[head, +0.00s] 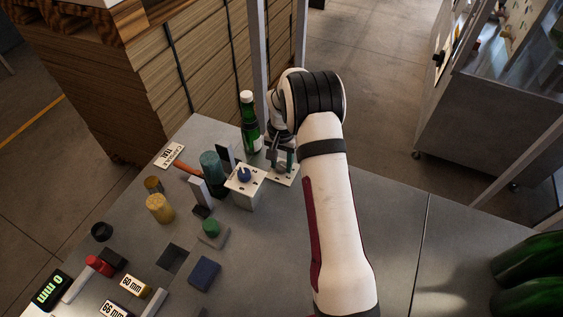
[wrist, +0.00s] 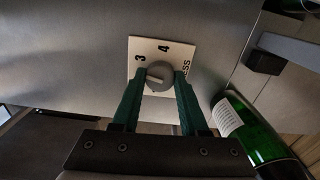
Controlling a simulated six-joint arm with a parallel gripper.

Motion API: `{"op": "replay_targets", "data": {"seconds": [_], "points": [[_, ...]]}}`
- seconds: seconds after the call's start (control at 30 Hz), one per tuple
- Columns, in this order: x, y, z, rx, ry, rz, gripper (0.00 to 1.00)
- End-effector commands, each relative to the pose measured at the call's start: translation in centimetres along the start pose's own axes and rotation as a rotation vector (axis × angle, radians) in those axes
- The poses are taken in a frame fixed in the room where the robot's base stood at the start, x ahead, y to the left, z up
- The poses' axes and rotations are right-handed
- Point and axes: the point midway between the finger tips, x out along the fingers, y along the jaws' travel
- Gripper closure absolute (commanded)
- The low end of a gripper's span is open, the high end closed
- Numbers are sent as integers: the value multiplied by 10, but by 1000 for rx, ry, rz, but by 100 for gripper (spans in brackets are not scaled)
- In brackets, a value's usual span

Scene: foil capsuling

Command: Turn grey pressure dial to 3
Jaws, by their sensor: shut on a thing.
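The grey pressure dial (wrist: 159,76) sits on a white plate (wrist: 143,48) marked 3 and 4, with partly hidden lettering on the right. My gripper (wrist: 159,80) has its green fingers on either side of the dial, shut on it. A ridge crosses the dial's face; which number it points to I cannot tell for sure. In the head view my gripper (head: 282,158) is over the plate (head: 289,180) near the table's far edge, and the dial is mostly hidden.
A green bottle (head: 250,128) stands close beside my gripper, and shows in the wrist view (wrist: 255,135). A white box with a blue knob (head: 244,174) stands just left of the plate. Several coloured parts lie further left. The table right of my arm is mostly clear.

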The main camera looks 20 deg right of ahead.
Motion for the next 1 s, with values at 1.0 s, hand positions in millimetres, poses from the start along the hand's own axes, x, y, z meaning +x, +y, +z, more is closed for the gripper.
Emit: {"op": "replay_targets", "data": {"seconds": [1.0], "points": [[0,0,1,318,-3,1,100]]}}
